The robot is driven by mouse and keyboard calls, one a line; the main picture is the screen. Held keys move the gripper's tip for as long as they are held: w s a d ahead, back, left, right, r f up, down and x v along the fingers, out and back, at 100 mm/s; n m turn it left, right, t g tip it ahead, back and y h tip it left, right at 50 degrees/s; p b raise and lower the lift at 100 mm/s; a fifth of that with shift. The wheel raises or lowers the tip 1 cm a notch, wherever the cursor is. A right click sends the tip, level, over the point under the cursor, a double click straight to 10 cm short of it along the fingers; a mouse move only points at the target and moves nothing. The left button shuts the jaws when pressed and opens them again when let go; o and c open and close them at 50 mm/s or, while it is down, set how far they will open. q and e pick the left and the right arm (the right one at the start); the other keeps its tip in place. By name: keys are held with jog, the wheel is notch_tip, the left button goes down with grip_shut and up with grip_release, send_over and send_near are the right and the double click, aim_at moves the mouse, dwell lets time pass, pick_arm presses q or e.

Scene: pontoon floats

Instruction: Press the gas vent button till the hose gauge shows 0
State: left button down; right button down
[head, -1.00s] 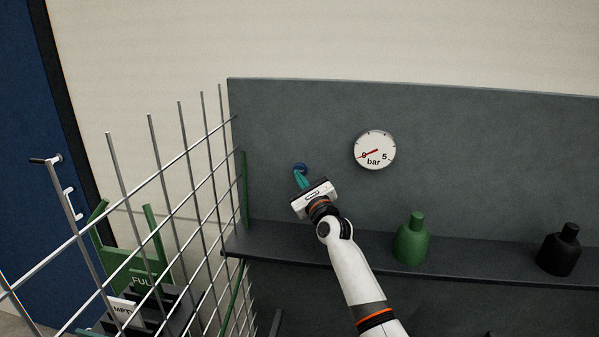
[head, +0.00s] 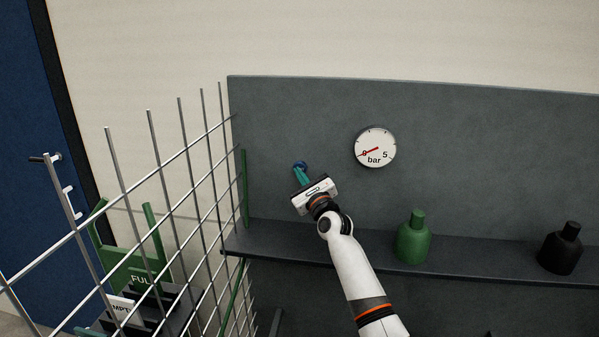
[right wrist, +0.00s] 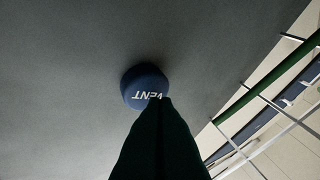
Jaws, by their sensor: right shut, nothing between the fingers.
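The blue vent button (head: 300,165) sits on the grey panel, left of the gauge. In the right wrist view the button (right wrist: 145,84) reads "VENT", upside down. My right gripper (head: 299,171) has its teal fingers shut and empty, pointing at the button. In the wrist view its fingers (right wrist: 157,115) cover the button's lower edge; I cannot tell whether they touch it. The round hose gauge (head: 375,148) reads in bar, and its red needle lies over the 0 at the left of the scale. My left gripper is not in view.
A dark shelf (head: 300,247) runs under the panel, with a green bottle (head: 413,240) and a black bottle (head: 561,250) on it. A wire mesh fence (head: 180,155) stands at the left, before a green rack marked "FULL" (head: 141,280). The panel around the gauge is clear.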

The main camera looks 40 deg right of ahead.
jog(key=shift+w+d+b, duration=0.25)
jog(key=shift+d+b, duration=0.05)
jog(key=shift+b, duration=0.15)
dwell(0.6)
jog(key=shift+a+r, duration=0.1)
jog(key=shift+s+a+p, duration=0.55)
jog(key=shift+p, duration=0.25)
jog(key=s+a+p, duration=0.1)
jog(key=a+p, duration=0.1)
jog(key=s+a+p, duration=0.2)
dwell(0.4)
dwell(0.6)
